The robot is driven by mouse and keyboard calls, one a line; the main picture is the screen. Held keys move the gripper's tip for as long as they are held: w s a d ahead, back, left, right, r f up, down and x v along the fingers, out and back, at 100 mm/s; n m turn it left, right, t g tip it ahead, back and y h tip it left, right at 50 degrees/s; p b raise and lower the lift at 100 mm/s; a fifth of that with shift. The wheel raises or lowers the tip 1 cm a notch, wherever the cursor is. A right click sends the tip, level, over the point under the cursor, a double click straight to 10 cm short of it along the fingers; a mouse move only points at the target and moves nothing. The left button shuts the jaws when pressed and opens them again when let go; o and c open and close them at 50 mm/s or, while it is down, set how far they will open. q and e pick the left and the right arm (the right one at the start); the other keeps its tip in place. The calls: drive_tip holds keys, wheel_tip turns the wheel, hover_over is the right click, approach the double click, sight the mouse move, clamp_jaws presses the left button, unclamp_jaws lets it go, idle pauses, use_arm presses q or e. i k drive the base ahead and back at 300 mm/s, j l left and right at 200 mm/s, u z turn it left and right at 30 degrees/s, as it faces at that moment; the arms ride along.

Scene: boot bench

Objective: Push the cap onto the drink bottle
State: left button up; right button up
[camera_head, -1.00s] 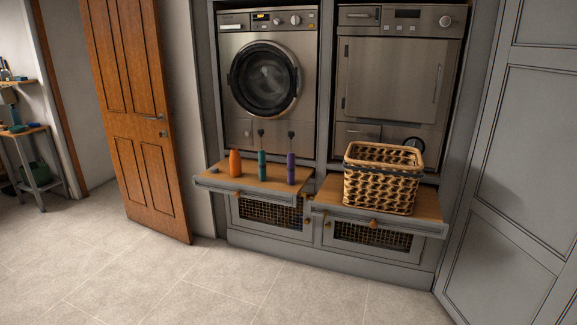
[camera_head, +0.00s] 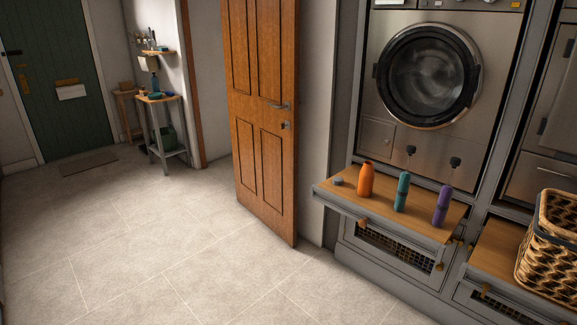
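An orange bottle (camera_head: 366,180) with a narrow neck stands upright on the pulled-out wooden shelf (camera_head: 426,227) under the washing machine. A small grey-blue disc, which looks like a cap (camera_head: 337,182), lies on the shelf just left of the orange bottle, apart from it. A teal bottle (camera_head: 402,193) and a purple bottle (camera_head: 442,206) stand upright to its right. Which one the task calls the drink bottle is not marked; the orange one has no cap visible on its neck. Neither of my grippers is in view.
A woven basket (camera_head: 549,247) stands on a second shelf at the right. A wooden door (camera_head: 262,125) stands open left of the shelf. The tiled floor (camera_head: 180,250) in front is clear. A small side table (camera_head: 162,101) stands further back at the left.

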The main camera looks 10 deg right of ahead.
sight(367, 176)
drive_tip(key=i+j, duration=0.1)
drive_tip(key=i, duration=0.85)
drive_tip(key=i+j+z, duration=0.1)
drive_tip(key=i+z, duration=0.35)
drive_tip(key=i+j+z, duration=0.15)
drive_tip(key=z, duration=0.3)
drive_tip(key=i+j+z, duration=0.85)
drive_tip(key=j+z, duration=0.2)
drive_tip(key=i+j+z, duration=0.1)
drive_tip(key=j+z, duration=0.2)
drive_tip(key=i+j+z, duration=0.1)
drive_tip(key=j+z, duration=0.2)
drive_tip(key=j, duration=0.15)
drive_tip(key=j+z, duration=0.3)
drive_tip(key=j, duration=0.45)
drive_tip(key=i+z, duration=0.05)
